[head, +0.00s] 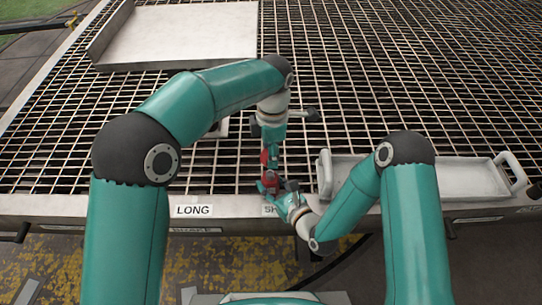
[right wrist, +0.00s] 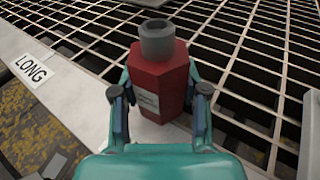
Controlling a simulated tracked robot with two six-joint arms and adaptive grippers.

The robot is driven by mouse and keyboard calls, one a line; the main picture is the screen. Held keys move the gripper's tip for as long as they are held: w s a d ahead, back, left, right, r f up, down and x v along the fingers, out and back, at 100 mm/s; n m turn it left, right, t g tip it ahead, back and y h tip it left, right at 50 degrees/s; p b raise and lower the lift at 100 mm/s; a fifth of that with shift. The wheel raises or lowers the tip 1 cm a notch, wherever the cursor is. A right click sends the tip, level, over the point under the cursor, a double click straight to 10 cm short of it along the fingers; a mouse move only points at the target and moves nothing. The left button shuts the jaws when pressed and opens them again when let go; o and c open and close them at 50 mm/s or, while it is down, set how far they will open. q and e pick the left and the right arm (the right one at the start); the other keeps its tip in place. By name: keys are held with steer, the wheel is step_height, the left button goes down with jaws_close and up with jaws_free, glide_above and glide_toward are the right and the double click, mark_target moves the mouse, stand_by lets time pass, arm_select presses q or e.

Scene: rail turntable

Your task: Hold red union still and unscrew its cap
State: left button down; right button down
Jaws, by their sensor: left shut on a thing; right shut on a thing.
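The red union (right wrist: 160,85) shows in the right wrist view as an upright red six-sided body with a pale label and a bare grey stub on top. It also shows in the head view (head: 270,184), near the rail's front edge. My right gripper (head: 274,188) is shut on its body, one finger on each side. My left gripper (head: 267,162) points down above and behind the union, shut on a small red part (head: 264,156) that looks like the cap. This part is mostly hidden by the fingers and appears apart from the union. My left gripper is outside the right wrist view.
A grey tray with handles (head: 465,178) lies on the grating at right. A flat metal tray (head: 190,35) lies at the back left. A LONG label (head: 193,211) and a partly hidden label (head: 268,210) are on the front rail. The grating between is mostly clear.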

stand_by(0.3)
steer(key=c, duration=0.5)
jaws_free()
steer(key=shift+d, duration=0.1)
